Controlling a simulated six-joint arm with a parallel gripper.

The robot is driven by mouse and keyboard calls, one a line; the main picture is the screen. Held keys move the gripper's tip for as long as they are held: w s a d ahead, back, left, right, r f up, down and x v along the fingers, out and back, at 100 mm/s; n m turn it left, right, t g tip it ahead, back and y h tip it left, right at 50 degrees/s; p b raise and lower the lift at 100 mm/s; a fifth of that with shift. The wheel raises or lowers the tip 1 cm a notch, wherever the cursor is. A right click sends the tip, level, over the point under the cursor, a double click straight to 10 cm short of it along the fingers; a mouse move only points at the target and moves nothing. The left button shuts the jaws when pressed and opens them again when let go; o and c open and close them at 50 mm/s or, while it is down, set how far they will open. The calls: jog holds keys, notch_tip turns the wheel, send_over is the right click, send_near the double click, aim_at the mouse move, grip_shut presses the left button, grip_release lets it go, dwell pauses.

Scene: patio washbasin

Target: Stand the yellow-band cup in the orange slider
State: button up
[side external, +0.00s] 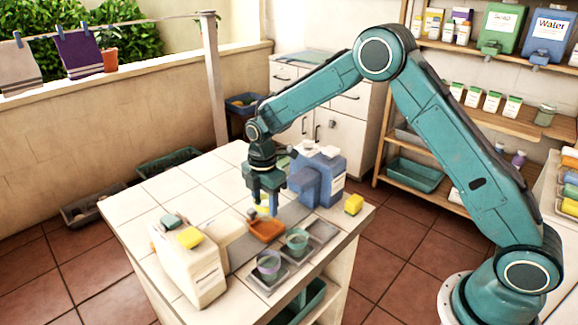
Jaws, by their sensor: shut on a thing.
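My gripper (265,194) points down over the tiled counter, its jaws closed around the yellow-band cup (263,209). Only the lower part of the cup shows, with a yellow band; the fingers hide the rest. The cup looks upright. The orange slider (267,231) lies just below and in front of it on a grey strip. I cannot tell from this angle whether the cup's base touches the slider or hangs behind it.
A cream dispenser (188,265) stands left and a blue dispenser (319,180) right of the slider. A yellow block (354,204) sits near the right edge. The counter's back left is clear.

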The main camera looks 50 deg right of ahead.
aim_at(266, 214)
jog(key=shift+f, duration=2.1)
jog(key=shift+f, duration=0.15)
jog(key=o, duration=0.7)
jog(key=shift+r, duration=6.2)
